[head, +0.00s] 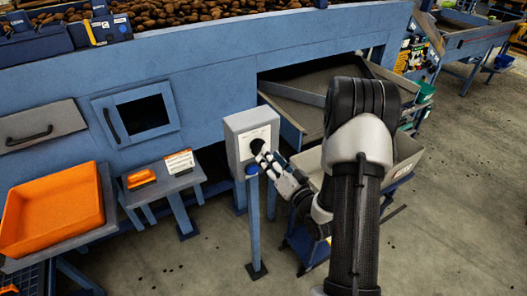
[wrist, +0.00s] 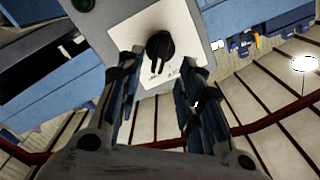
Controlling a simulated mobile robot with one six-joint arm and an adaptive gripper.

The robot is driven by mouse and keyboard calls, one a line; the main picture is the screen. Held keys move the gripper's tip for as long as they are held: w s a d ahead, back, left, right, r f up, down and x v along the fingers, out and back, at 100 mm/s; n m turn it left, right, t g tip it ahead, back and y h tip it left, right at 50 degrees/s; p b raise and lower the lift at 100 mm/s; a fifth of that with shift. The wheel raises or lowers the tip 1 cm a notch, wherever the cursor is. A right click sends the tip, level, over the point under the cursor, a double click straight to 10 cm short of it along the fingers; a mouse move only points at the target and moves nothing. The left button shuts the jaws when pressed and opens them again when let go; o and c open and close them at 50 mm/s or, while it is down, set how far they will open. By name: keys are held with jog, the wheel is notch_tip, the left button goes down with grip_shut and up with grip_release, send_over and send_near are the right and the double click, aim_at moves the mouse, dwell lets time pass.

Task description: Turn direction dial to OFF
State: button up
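The direction dial is a black knob (wrist: 160,45) on a white plate (wrist: 128,46) on the front of a grey box. In the head view the dial (head: 257,146) shows dark on the grey control box (head: 236,124), which stands on a blue post. Its markings are too small to read, so I cannot tell its setting. My gripper (wrist: 156,72) is open, with its fingers apart on either side below the knob in the wrist view. In the head view my gripper (head: 266,160) is right at the box's front. I cannot tell whether it touches the dial.
The blue grader (head: 220,65) with potatoes on top stands behind. An orange tray (head: 50,212) and a small blue table (head: 165,190) with an orange item are at the left. A cart (head: 310,250) stands behind my arm. Open floor (head: 450,210) lies to the right.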

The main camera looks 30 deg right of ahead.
aim_at(261, 149)
jog(key=w, duration=0.5)
jog(key=shift+a, duration=0.1)
grip_shut()
dwell(0.3)
